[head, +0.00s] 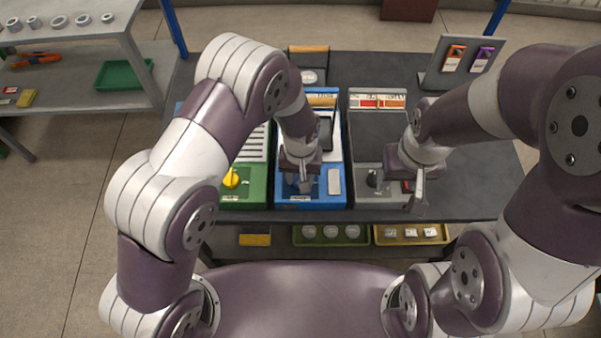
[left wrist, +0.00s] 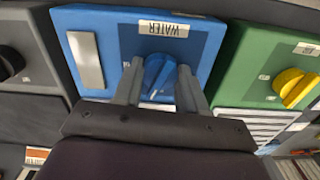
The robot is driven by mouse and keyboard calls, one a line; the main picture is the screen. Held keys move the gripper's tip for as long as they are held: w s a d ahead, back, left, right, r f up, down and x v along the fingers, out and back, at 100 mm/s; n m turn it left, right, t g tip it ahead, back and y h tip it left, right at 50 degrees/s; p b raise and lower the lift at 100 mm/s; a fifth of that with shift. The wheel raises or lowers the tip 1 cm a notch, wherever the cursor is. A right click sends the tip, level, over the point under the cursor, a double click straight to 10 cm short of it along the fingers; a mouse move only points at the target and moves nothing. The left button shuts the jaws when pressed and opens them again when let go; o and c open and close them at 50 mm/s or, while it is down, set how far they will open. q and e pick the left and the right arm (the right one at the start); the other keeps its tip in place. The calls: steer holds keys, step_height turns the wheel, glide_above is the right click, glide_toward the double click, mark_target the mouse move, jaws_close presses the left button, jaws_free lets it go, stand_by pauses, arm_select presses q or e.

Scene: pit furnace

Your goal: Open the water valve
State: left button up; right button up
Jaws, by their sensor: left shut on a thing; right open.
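The blue water unit (head: 334,188) stands on the dark table in the middle of the head view. In the left wrist view its blue knob (left wrist: 157,72) sits on the panel below the label reading WATER (left wrist: 164,29). My left gripper (head: 303,186) is over this panel, and in the left wrist view its two fingers (left wrist: 160,82) stand on either side of the knob, shut on it. Part of the knob is hidden by the fingers. My right gripper (head: 416,200) is open and empty at the front of the grey unit on the right.
A green unit with a yellow knob (head: 231,178) stands left of the blue one. The grey unit (head: 378,145) with a dark knob stands right of it. A stand (head: 463,62) with orange and purple items is at the back right. Trays (head: 331,236) lie below the front edge.

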arm_select(q)
steer(key=m, duration=0.3)
steer(key=shift+r+m+p, duration=0.1)
steer(key=shift+m+p, duration=0.25)
steer(key=shift+m, duration=0.05)
steer(key=m, duration=0.3)
steer(key=shift+m+p, duration=0.3)
steer(key=m, duration=0.6)
steer(key=shift+w+p, duration=0.1)
steer(key=shift+p, duration=0.3)
steer(key=shift+m, duration=0.4)
steer(key=o, duration=1.1)
steer(key=shift+c, duration=0.2)
step_height(320, 180, up, 13)
steer(key=shift+f, duration=0.2)
